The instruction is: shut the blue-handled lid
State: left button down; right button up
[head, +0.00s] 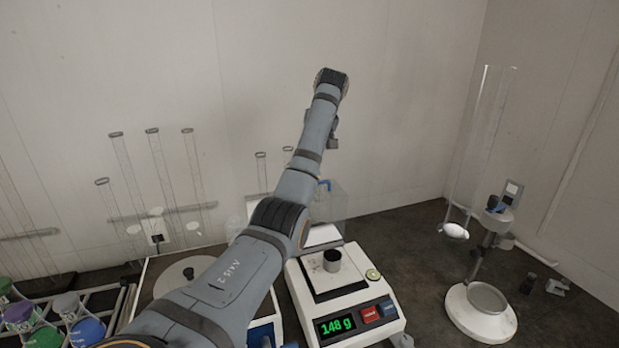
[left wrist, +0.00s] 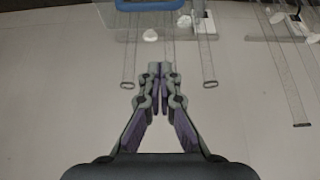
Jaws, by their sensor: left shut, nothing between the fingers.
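The blue handle (head: 325,184) shows behind my left arm in the head view, at the top of a clear panel (head: 331,208) that stands up at the back of the white balance (head: 385,325). This seems to be the lid, standing raised, partly hidden by my arm. In the left wrist view the blue handle (left wrist: 150,4) is cut by the top edge, with the clear panel (left wrist: 118,30) around it. My left gripper (left wrist: 160,70) is shut and empty, apart from the handle. In the head view it (head: 333,143) is partly hidden, above the handle. My right gripper is not in view.
A dark cup (head: 332,260) stands on the balance pan; the display reads 148 g. Tall glass tubes (head: 160,170) line the back wall. Coloured bottles (head: 66,304) stand in a rack at lower left.

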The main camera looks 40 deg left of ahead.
pick_arm(q)
jog(key=p+x, duration=0.3)
jog(key=x, duration=0.6)
jog(key=shift+w+a+f, duration=0.1)
jog(key=shift+a+f, duration=0.05)
jog(key=shift+f, duration=0.05)
jog(key=shift+s+d+f+p, duration=0.25)
jog(key=shift+d+f, duration=0.05)
jog(key=shift+d, duration=0.25)
jog(key=shift+s+d+f+p, duration=0.2)
jog(key=shift+d+f+p, duration=0.1)
jog(key=shift+d, duration=0.25)
jog(key=shift+s+d+f, duration=0.1)
jog(key=shift+s+d, duration=0.25)
jog(key=shift+d, duration=0.25)
